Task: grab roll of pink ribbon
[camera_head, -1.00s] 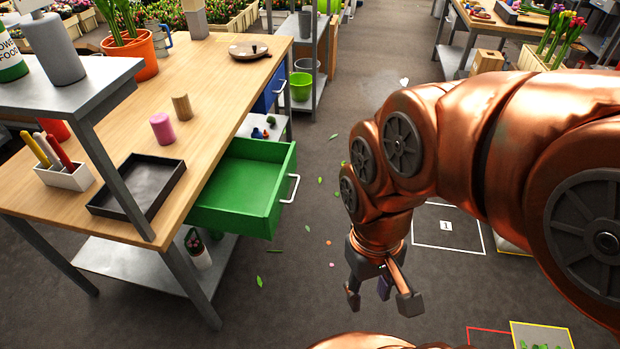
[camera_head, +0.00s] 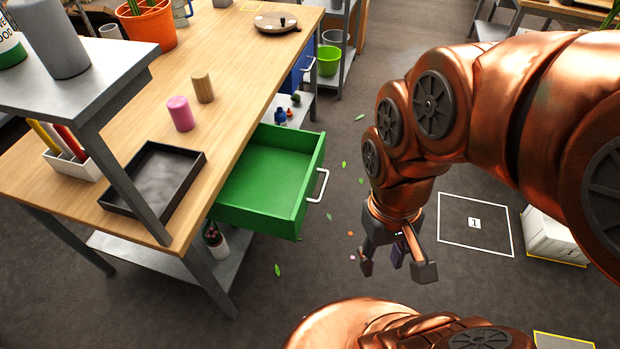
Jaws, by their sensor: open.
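The roll of pink ribbon (camera_head: 180,113) stands upright on the wooden workbench (camera_head: 232,75), behind the dark tray. A tan wooden-coloured roll (camera_head: 203,88) stands just behind it to the right. My gripper (camera_head: 398,272) hangs over the floor, to the right of the bench and the open green drawer, pointing down. Its fingers are spread and empty. It is well apart from the pink roll.
An open, empty green drawer (camera_head: 265,185) juts out from the bench toward my arm. A black tray (camera_head: 152,180), a white pen holder (camera_head: 72,163) and a raised grey shelf (camera_head: 110,65) flank the bench's near left. An orange pot (camera_head: 150,28) stands farther back.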

